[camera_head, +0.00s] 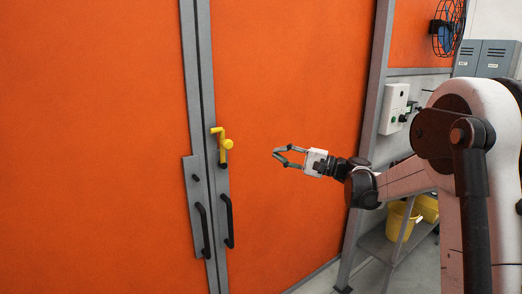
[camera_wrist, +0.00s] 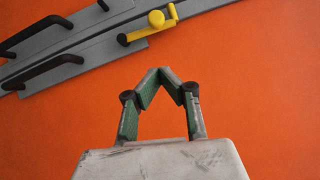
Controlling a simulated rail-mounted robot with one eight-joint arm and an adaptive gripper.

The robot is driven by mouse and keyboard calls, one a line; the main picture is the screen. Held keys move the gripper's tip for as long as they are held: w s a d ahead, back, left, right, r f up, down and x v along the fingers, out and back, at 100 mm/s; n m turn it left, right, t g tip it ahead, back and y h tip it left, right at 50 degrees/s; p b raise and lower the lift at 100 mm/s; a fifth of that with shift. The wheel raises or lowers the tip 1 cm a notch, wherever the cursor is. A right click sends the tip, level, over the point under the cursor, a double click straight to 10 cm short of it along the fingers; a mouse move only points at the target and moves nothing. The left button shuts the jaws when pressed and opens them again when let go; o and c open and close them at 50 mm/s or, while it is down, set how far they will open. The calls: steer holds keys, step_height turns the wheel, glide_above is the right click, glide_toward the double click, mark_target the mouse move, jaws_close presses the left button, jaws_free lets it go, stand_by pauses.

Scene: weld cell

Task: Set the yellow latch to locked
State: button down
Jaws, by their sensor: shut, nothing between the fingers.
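The yellow latch (camera_head: 222,143) is mounted on the grey frame where two orange door panels meet. In the head view its arm hangs roughly downward from a pivot at the top, with a dark knob (camera_head: 222,165) just below it.
Two black door handles (camera_head: 203,230) (camera_head: 229,220) stand out below the latch. A white control box (camera_head: 394,108) hangs on the right. The orange panel (camera_head: 285,70) around my gripper is clear.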

mark_target(232, 144)
steer(key=s+a+p+x, duration=0.1)
steer(key=s+p+x, duration=0.1)
steer(key=x, duration=1)
steer(key=shift+s+r, duration=0.25)
steer(key=shift+s, duration=0.05)
steer(key=shift+a, duration=0.1)
steer(key=shift+s+a+r+n, duration=0.15)
steer(key=shift+n, duration=0.25)
